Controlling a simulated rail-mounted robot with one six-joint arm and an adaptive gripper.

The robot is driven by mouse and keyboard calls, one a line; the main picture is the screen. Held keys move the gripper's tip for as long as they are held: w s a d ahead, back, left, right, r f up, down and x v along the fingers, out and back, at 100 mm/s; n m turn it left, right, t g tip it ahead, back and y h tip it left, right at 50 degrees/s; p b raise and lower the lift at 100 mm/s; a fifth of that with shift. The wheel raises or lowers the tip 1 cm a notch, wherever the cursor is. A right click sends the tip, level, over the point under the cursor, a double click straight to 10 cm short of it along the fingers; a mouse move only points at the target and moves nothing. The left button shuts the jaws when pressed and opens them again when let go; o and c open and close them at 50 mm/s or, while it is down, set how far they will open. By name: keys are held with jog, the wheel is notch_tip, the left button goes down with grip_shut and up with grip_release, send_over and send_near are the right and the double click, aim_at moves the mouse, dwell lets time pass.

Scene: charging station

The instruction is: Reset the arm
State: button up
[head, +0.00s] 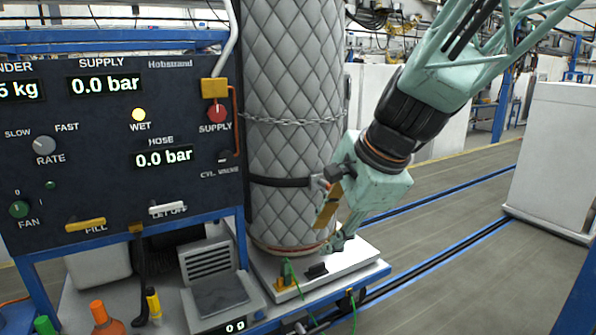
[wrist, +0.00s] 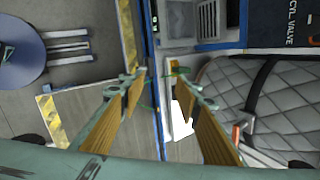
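My arm (head: 420,90) is pale green with dark joint sleeves and reaches in from the upper right in the head view. My gripper (head: 334,228) points down and to the left, in front of the lower part of the quilted cylinder (head: 292,110). In the wrist view my gripper (wrist: 163,82) shows two fingers with wood-coloured pads, spread apart. Nothing is held between them. From the head view I cannot tell whether the gripper touches the cylinder or its strap.
A chain and a dark strap (head: 280,182) go around the cylinder, which stands on a white platform (head: 310,280). A control panel (head: 120,150) with knobs and displays is at left. A scale (head: 222,300) and bottles (head: 105,318) stand below it. Floor at right is open before a white cabinet (head: 555,150).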

jog(key=s+d+r+n+h, duration=0.1)
jog(key=s+d+n, duration=0.4)
jog(key=s, duration=0.5)
jog(key=s+d+r+n+h, duration=0.1)
jog(key=s+d+n, duration=0.3)
jog(key=s, duration=0.7)
jog(key=s+d+r+n+h, duration=0.1)
jog(key=s+d+n, duration=0.4)
jog(key=s, duration=0.6)
jog(key=shift+s+d+r+n+g+h, duration=0.2)
jog(key=shift+d+r+n+g+h, duration=0.1)
jog(key=shift+d, duration=0.2)
dwell(0.6)
